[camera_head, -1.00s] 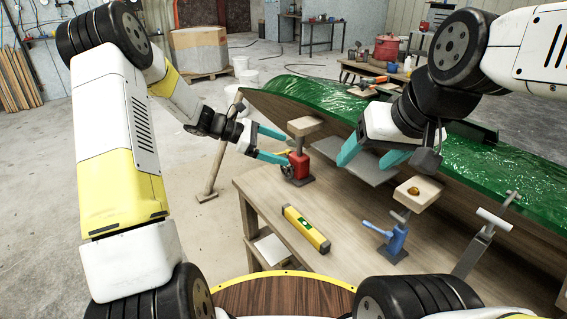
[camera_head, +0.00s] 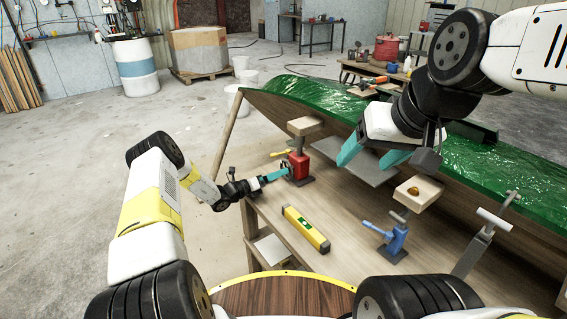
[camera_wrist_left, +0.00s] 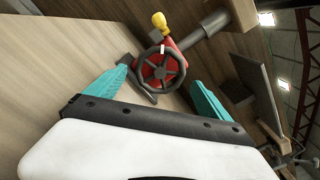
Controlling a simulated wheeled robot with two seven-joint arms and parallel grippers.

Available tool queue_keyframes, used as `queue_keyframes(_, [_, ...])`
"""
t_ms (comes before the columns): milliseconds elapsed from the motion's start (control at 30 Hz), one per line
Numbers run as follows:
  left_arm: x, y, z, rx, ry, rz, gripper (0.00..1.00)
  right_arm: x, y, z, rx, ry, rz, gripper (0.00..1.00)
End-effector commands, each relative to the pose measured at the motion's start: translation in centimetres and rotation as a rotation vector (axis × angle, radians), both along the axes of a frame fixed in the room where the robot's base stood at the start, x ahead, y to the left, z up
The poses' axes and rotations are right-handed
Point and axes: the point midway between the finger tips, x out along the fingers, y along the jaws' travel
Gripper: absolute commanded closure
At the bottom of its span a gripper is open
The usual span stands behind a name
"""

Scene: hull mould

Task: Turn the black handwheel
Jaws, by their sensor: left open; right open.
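The black handwheel (camera_wrist_left: 162,70) shows in the left wrist view as a spoked ring on the front of a red jack (camera_head: 299,168). In the head view the wheel is largely hidden by my left gripper. My left gripper (camera_head: 278,174) is open and faces the wheel from the left. In the left wrist view its teal fingers (camera_wrist_left: 160,82) stand apart, with the wheel in the gap between them. I cannot tell whether they touch it. My right gripper (camera_head: 372,156) is open and empty above the bench, away from the wheel.
The wooden bench (camera_head: 340,210) carries a yellow level (camera_head: 306,229) and a blue jack (camera_head: 393,243) in front. A green hull mould (camera_head: 330,103) runs behind and above. A wooden block (camera_head: 306,126) tops the red jack.

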Motion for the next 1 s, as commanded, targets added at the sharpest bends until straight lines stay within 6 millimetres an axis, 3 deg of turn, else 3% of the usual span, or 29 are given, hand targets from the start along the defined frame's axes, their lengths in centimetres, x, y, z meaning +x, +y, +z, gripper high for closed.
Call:
queue_keyframes(233, [1.8, -2.6, 0.0, 0.001, -0.001, -0.001, 0.08, 0.0, 0.0, 0.0, 0.0, 0.0, 0.0, 0.33])
queue_keyframes(567, [2.2, -3.0, 0.0, 0.001, -0.001, 0.0, 0.08, 0.0, 0.0, 0.0, 0.0, 0.0, 0.0, 0.33])
queue_keyframes(833, [2.1, -3.0, 0.0, 0.001, 0.0, -0.001, 0.57, 0.0, 0.0, 0.0, 0.0, 0.0, 0.0, 0.33])
queue_keyframes(1000, [2.1, -2.9, 0.0, 0.005, -0.006, -0.001, 0.58, 0.0, 0.0, 0.0, 0.0, 0.0, 0.0, 0.33])
